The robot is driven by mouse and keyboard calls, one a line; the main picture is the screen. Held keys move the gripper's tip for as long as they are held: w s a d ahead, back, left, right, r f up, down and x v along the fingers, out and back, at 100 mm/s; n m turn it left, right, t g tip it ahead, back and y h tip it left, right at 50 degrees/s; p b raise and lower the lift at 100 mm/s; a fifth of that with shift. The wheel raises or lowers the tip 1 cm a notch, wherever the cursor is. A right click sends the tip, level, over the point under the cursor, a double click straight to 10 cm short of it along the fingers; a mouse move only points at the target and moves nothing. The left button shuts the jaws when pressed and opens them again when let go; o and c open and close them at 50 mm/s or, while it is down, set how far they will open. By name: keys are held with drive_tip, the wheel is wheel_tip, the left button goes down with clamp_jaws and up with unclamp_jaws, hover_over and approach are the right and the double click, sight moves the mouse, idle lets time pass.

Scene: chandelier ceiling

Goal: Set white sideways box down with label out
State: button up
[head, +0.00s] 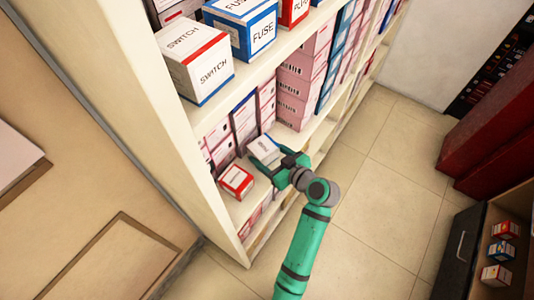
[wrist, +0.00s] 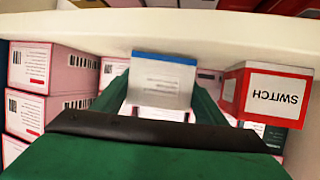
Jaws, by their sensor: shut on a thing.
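My gripper (head: 272,159) is shut on a small white box (head: 265,149) with a blue edge, at the front of the lower shelf (head: 236,207). In the wrist view the white box (wrist: 162,78) sits between the green fingers, its blue edge along the shelf board (wrist: 230,35). Faint small print shows on the face toward the wrist camera. I cannot tell whether the box touches the board. A red-and-white SWITCH box (head: 236,181) stands on the same shelf, left of the gripper in the head view and right of it in the wrist view (wrist: 272,95).
Pink-white boxes (head: 222,150) stand behind on the shelf, and taller pink stacks (head: 297,90) stand to the right. The upper shelf holds a large SWITCH box (head: 196,62) and a blue FUSE box (head: 243,27). A drawer with small boxes (head: 502,251) is at lower right. The floor (head: 390,190) between is clear.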

drive_tip(key=shift+f, duration=0.15)
drive_tip(key=o, duration=1.1)
drive_tip(key=shift+d, duration=0.1)
